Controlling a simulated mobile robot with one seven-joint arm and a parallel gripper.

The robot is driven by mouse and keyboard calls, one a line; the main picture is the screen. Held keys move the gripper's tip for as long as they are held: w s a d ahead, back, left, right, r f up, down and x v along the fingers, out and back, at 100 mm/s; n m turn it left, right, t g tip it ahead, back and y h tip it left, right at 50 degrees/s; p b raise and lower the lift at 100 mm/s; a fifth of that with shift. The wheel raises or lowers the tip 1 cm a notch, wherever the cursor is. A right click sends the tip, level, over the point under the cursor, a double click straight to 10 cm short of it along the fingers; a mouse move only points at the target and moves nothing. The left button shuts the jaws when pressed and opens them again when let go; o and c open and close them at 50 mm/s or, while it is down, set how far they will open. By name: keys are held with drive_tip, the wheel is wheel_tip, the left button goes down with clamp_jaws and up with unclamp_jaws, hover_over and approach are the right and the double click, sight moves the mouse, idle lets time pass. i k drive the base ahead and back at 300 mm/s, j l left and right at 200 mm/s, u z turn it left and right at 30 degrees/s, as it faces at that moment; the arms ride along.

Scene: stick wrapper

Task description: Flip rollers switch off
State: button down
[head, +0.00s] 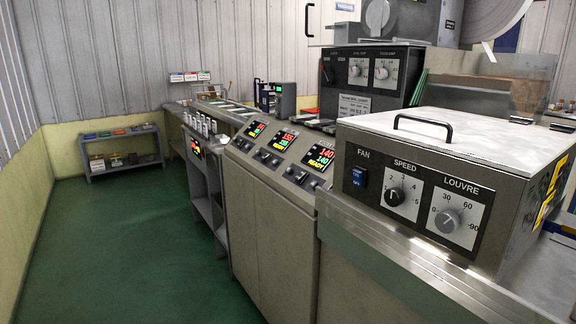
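No switch in the head view carries a label that I can clearly read as rollers. A dark control panel (342,74) on the machine at the back right has a small dark switch (326,73) at its left and two white-plated dials. Its labels are too small to read surely, and I cannot tell the switch's position. A blue rocker switch (360,177) marked FAN sits on the near grey box, left of the SPEED knob (395,196) and the LOUVRE knob (447,221). My gripper is not in view.
Grey cabinets (262,210) with three lit displays and small switches stand left of the near box (470,141). A metal ledge (420,268) runs along the front. A low shelf (125,147) stands by the far wall. The green floor (120,250) at left is clear.

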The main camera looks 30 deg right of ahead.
sight(300, 176)
drive_tip(key=i+l, duration=0.25)
drive_tip(key=i, duration=0.2)
drive_tip(key=i+l, duration=0.2)
drive_tip(key=i, duration=0.3)
drive_tip(key=i+l+z, duration=0.1)
drive_tip(key=i+l, duration=0.15)
drive_tip(key=i, duration=0.2)
